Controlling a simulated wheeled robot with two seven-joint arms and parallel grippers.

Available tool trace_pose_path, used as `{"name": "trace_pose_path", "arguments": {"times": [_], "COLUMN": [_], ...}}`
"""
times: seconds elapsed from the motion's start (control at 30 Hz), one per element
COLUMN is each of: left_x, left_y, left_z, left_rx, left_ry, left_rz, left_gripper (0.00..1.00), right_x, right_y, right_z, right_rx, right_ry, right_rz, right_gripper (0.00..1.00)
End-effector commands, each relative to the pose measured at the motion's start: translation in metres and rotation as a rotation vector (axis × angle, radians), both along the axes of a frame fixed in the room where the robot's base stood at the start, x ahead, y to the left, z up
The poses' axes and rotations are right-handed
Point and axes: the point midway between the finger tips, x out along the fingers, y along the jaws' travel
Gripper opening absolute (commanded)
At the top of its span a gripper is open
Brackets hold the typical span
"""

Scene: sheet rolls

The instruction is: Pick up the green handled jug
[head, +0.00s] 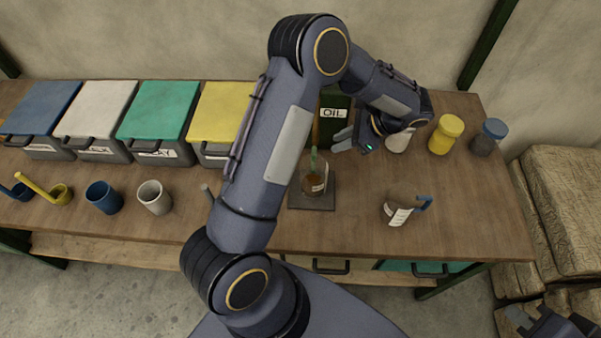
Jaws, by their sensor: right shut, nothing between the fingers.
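The green-handled jug (314,183) is a clear vessel with brown contents and a pale label. It stands on a dark square plate (318,204) near the middle of the table, and its green handle points to the back. My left arm passes just left of it. My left gripper (341,140) reaches in from the right, behind and to the right of the jug. Its grey fingers look apart and empty, clear of the handle. My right gripper (517,318) is shut and empty at the bottom right, off the table's front edge.
A blue-handled jug (400,209) is on the right of the table (460,215). A dark oil can (334,112) stands behind my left gripper. Yellow (445,136) and blue-lidded (487,138) jars stand back right. Lidded bins and cups, including a white one (153,198), are left.

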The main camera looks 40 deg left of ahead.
Motion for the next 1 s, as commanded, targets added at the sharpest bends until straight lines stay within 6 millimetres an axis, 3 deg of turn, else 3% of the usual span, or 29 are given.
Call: {"name": "trace_pose_path", "arguments": {"times": [0.17, 0.63, 1.0], "left_x": [0.005, -0.015, -0.018], "left_y": [-0.001, 0.039, 0.046], "left_z": [-0.019, -0.062, -0.067], "left_rx": [0.035, 0.034, 0.033], "left_ry": [0.032, 0.032, 0.03], "left_rz": [-0.04, -0.039, -0.04], "left_gripper": [0.23, 0.23, 0.23], "right_x": [0.0, 0.0, 0.0], "right_y": [0.0, 0.0, 0.0], "right_z": [-0.004, -0.028, -0.03], "right_rx": [0.0, 0.0, 0.0], "right_ry": [0.0, 0.0, 0.0], "right_rz": [0.0, 0.0, 0.0], "right_gripper": [0.0, 0.0, 0.0]}}
